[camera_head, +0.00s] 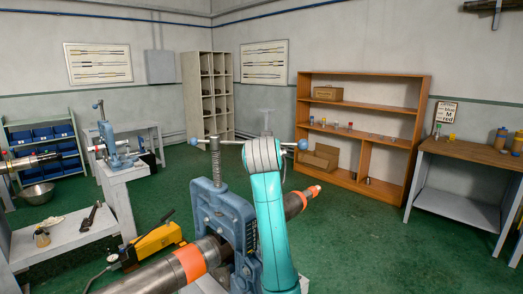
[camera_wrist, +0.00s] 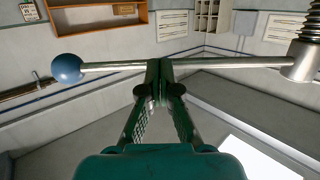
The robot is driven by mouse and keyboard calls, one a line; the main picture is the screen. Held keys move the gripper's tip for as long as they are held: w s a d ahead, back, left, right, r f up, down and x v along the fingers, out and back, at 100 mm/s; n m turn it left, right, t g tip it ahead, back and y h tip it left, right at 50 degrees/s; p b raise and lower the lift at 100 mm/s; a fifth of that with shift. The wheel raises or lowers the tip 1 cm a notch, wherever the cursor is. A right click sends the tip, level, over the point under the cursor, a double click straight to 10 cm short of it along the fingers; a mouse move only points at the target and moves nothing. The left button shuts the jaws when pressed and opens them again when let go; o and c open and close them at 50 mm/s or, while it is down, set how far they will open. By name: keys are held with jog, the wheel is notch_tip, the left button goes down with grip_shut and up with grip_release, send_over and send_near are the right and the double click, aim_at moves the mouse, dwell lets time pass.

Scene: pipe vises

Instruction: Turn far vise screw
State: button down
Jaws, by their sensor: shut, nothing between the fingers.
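A large blue vise (camera_head: 224,215) stands in the foreground with an upright threaded screw (camera_head: 215,160). Its crossbar handle (camera_head: 231,142) has blue ball ends; the right ball (camera_head: 303,145) shows beside my teal arm. In the wrist view, the handle bar (camera_wrist: 225,62) runs across from the ball (camera_wrist: 67,68) to the screw hub (camera_wrist: 300,62). My gripper (camera_wrist: 159,68) is shut and empty, its fingertips at the bar between ball and hub; whether they touch it I cannot tell. The arm hides the gripper in the head view. A second blue vise (camera_head: 116,142) stands farther back left.
A metal pipe with an orange band (camera_head: 188,263) passes through the near vise. A yellow pump (camera_head: 155,242) and low bench (camera_head: 65,238) lie to the left. A wooden shelf (camera_head: 353,76) and a workbench (camera_head: 470,152) stand at right. Green floor between them is clear.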

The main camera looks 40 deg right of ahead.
jog(key=w+d+n+t+y, duration=0.2)
jog(key=w+d+n+y, duration=0.1)
jog(key=w+d, duration=0.2)
jog(key=shift+d+t+y, duration=0.15)
jog(key=shift+t+y, duration=0.25)
jog(key=shift+w, duration=0.1)
dwell(0.4)
